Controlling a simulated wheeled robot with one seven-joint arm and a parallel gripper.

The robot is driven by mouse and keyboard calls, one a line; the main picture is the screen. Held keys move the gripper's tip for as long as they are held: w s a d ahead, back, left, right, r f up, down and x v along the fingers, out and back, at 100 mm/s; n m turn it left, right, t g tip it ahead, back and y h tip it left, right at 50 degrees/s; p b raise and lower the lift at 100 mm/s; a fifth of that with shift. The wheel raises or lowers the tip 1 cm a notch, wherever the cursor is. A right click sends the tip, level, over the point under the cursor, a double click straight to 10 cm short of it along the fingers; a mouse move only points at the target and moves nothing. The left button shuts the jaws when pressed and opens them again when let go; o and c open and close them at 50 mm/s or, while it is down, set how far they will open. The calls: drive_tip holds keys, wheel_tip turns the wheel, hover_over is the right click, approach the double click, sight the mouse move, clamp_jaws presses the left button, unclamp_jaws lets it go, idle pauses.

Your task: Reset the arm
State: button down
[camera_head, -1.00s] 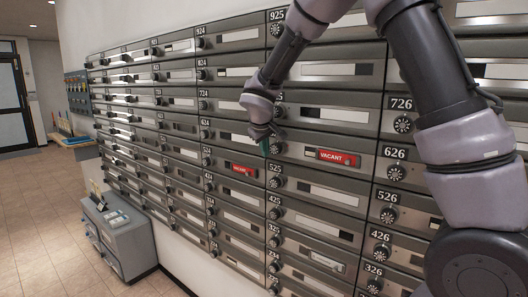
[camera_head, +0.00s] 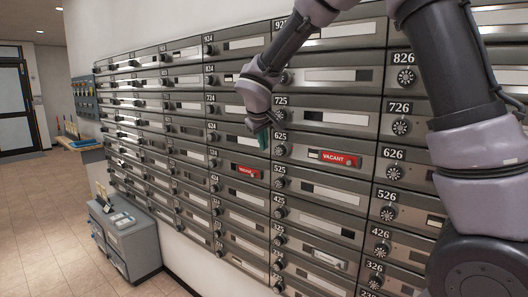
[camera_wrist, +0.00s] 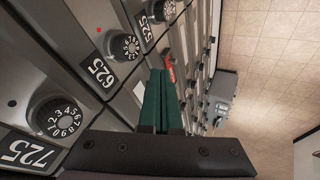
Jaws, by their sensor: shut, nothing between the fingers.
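My arm reaches in from the right in the head view and bends down in front of the mailbox wall. My gripper (camera_head: 264,139) has green fingers and hangs just left of the 625 dial, in front of the row of boxes. In the wrist view the green fingers (camera_wrist: 160,100) lie together, shut and empty, beside the 625 label (camera_wrist: 97,72) and its dial (camera_wrist: 124,46). I cannot tell exactly how far the fingertips are from the box fronts.
The mailbox wall (camera_head: 325,194) fills the middle and right. Red VACANT tags mark two boxes, one at the right (camera_head: 339,159) and one lower left (camera_head: 248,172). A grey cabinet (camera_head: 128,240) stands on the floor at the left. Open tiled floor (camera_head: 45,215) lies further left.

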drive_tip(key=s+d+r+m+g, duration=0.1)
drive_tip(key=s+d+r+m, duration=0.1)
drive_tip(key=s+d+r, duration=0.3)
drive_tip(key=s+d+r+m, duration=0.1)
drive_tip(key=s+d+m, duration=0.15)
drive_tip(key=d, duration=0.45)
drive_tip(key=s+d+r+m+g, duration=0.1)
drive_tip(key=s+d+r, duration=0.25)
drive_tip(key=d, duration=0.25)
drive_tip(key=s+d+m+t+y, duration=0.1)
drive_tip(key=s+d+m, duration=0.2)
drive_tip(key=s, duration=0.5)
drive_tip(key=s+d+m+y, duration=0.2)
drive_tip(key=s+d+m, duration=0.1)
drive_tip(key=s, duration=0.5)
drive_tip(key=shift+s+d+r+t, duration=0.2)
drive_tip(key=shift+d+r+t, duration=0.1)
drive_tip(key=shift+d+t, duration=0.1)
